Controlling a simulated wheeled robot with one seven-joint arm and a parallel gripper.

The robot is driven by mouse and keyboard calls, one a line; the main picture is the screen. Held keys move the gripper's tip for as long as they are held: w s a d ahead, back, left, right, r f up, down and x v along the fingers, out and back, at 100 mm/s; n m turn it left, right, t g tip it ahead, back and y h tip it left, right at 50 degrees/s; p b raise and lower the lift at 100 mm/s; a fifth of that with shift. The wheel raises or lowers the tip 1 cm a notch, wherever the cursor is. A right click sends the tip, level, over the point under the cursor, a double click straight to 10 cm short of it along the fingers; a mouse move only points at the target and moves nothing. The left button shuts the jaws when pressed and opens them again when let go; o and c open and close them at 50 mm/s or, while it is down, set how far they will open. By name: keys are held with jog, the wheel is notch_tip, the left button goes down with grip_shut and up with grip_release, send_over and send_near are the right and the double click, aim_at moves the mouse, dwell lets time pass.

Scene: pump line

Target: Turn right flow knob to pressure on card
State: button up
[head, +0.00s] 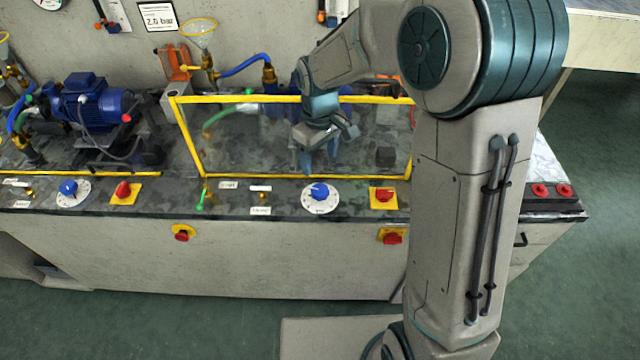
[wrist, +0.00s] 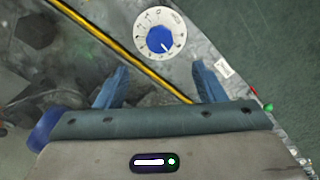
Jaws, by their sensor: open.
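The right flow knob (head: 319,191) is a blue knob on a round white dial at the bench front, right of the middle. It also shows in the wrist view (wrist: 160,40), beyond my fingertips, with dark marks around the dial. The card (head: 159,16) on the back wall reads 2.0 bar. My gripper (head: 322,165) is open and empty, above and behind the knob, by the yellow-framed guard. In the wrist view its two blue fingers (wrist: 160,82) stand apart with the dial ahead of them, not between them. The dial's numbers are too small to read.
A yellow-framed clear guard (head: 290,177) stands just behind the knob. A red switch on a yellow plate (head: 383,197) is to its right. Another blue knob (head: 69,187) and red switch (head: 123,190) sit at left. A blue pump (head: 95,103) stands behind them.

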aim_at(320, 189)
notch_tip(320, 189, down, 11)
jog(key=shift+r, duration=0.1)
dwell(0.3)
jog(key=c, duration=1)
